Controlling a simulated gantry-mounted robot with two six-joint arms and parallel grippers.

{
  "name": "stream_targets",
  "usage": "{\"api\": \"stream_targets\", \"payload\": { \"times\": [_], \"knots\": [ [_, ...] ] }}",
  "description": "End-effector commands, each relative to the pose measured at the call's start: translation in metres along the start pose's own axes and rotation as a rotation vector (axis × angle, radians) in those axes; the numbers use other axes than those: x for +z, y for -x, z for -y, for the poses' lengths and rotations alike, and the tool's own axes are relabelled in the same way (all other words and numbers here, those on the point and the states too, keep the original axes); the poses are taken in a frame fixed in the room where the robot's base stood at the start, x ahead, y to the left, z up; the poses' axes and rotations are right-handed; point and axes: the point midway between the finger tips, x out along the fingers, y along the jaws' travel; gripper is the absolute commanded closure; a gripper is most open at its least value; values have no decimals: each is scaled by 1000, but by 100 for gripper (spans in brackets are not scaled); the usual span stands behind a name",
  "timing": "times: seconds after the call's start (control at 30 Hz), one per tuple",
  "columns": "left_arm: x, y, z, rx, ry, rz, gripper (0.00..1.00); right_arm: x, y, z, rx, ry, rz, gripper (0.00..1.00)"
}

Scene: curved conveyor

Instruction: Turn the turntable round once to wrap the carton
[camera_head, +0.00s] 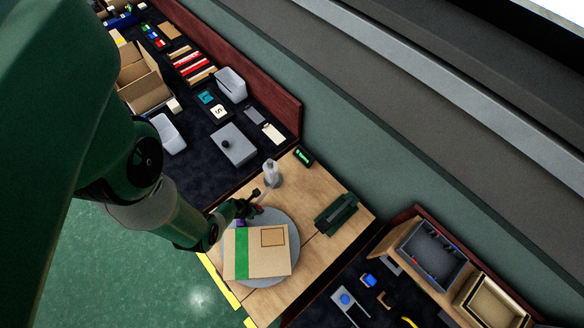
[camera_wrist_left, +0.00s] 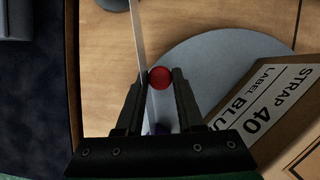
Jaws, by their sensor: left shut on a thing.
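The carton (camera_head: 262,262) is a brown box with a green band and a tan label, on the round grey turntable (camera_head: 288,222). The carton's printed side (camera_wrist_left: 290,115) and the turntable (camera_wrist_left: 215,50) also show in the left wrist view. My left gripper (camera_head: 252,203) is at the turntable's edge, beside the carton. My right gripper is out of view.
A grey bottle-shaped post (camera_head: 271,172) stands just behind the turntable. A dark green block (camera_head: 336,214) and a small lit device (camera_head: 303,156) are on the wooden bench (camera_head: 315,255). Dark tables with boxes and parts lie on both sides.

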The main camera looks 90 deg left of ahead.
Motion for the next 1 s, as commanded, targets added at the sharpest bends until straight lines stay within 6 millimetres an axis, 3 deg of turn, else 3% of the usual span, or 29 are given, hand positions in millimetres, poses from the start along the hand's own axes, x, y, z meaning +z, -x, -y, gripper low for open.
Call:
{"api": "stream_targets", "payload": {
  "times": [0.87, 0.9, 1.0],
  "knots": [
    [-12, 4, -4, 35, 84, 0, 100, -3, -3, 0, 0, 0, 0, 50],
    [-12, 4, -4, 35, 84, 0, 62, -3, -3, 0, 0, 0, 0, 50],
    [-12, 4, -4, 35, 84, 0, 44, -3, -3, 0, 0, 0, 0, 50]
  ]
}}
